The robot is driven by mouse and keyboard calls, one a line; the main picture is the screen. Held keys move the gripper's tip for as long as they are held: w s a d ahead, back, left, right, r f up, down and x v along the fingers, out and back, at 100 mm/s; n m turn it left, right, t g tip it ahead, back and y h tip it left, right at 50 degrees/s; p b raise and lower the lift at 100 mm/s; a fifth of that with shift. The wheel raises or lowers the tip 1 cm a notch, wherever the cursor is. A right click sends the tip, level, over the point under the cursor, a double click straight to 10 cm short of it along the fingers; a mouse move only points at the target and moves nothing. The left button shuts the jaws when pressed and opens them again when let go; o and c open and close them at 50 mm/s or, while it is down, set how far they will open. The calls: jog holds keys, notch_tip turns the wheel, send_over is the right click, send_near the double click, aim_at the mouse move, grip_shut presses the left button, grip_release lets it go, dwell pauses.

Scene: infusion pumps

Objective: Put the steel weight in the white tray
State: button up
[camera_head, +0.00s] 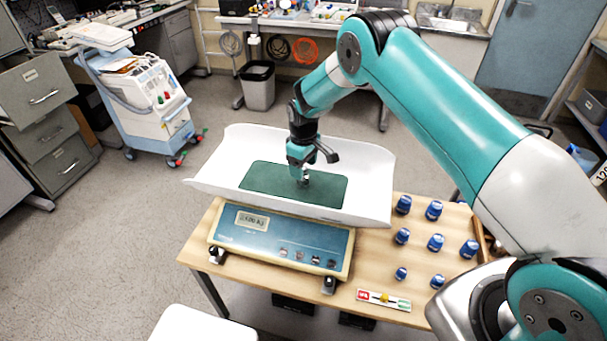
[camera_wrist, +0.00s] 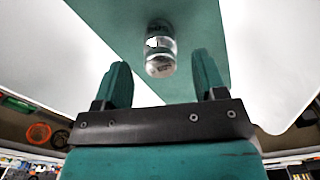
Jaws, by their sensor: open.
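The white tray (camera_head: 225,165) is the wide pan on top of a blue scale, with a dark green mat (camera_head: 260,182) in its middle. My gripper (camera_head: 302,172) points down over the mat. In the head view the weight is too small to make out clearly under the gripper.
The scale (camera_head: 280,248) stands on a wooden table (camera_head: 375,270). Several blue-capped items (camera_head: 436,242) stand to its right, near a small level-like bar (camera_head: 384,299). A blue-and-white cart (camera_head: 150,100) and a grey bin (camera_head: 258,88) stand on the floor behind.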

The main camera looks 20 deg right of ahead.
jog(key=s+a+r+b, duration=0.1)
jog(key=s+r, duration=0.2)
jog(key=r, duration=0.4)
jog(key=s+a+r+y, duration=0.1)
jog(key=s+a+r, duration=0.1)
jog(key=s+r, duration=0.35)
jog(key=s+a+r+b, duration=0.1)
jog(key=s+r, duration=0.1)
jog(key=r, duration=0.7)
jog(key=s+a+r+y, duration=0.1)
jog(key=s+r, duration=0.3)
jog(key=s, duration=1)
jog(key=s+a+r+y, duration=0.1)
jog(key=s+r, duration=0.3)
jog(key=s, duration=1)
jog(key=shift+m+y, duration=0.4)
jog(key=shift+y, duration=0.2)
jog(key=shift+a, duration=0.1)
